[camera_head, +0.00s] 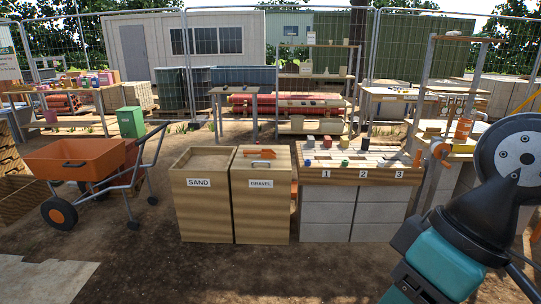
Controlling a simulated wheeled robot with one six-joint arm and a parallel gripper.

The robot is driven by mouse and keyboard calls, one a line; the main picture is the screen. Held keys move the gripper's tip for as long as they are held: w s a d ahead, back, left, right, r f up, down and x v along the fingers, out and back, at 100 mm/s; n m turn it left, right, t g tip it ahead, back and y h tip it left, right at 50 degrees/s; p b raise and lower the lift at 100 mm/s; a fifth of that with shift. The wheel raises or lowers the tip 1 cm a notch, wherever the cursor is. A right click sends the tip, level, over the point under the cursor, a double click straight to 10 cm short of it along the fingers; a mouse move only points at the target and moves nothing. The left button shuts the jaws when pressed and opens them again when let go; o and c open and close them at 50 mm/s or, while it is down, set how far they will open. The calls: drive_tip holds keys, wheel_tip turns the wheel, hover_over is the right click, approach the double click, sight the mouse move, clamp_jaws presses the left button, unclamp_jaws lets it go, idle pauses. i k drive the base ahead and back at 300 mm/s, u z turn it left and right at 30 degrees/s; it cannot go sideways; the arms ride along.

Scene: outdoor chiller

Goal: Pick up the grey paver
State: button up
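I cannot pick out a single grey paver with certainty. A bench with numbers 1, 2 and 3 on its front board (356,173) stands right of centre on large grey blocks (327,215). Its slatted top carries several small red, black, yellow and blue items, too small to name surely. Pale grey flat slabs (40,278) lie on the ground at the lower left. Part of my arm shows at the right edge; my gripper is not in view.
Wooden boxes marked SAND (201,215) and GRAVEL (262,215) stand left of the bench. An orange wheelbarrow (75,158) is farther left. Tables and shelves stand behind, before a wire fence. The dirt ground in front is clear.

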sight(310, 141)
drive_tip(key=u, duration=0.05)
drive_tip(key=i, duration=4.15)
drive_tip(key=z, duration=0.15)
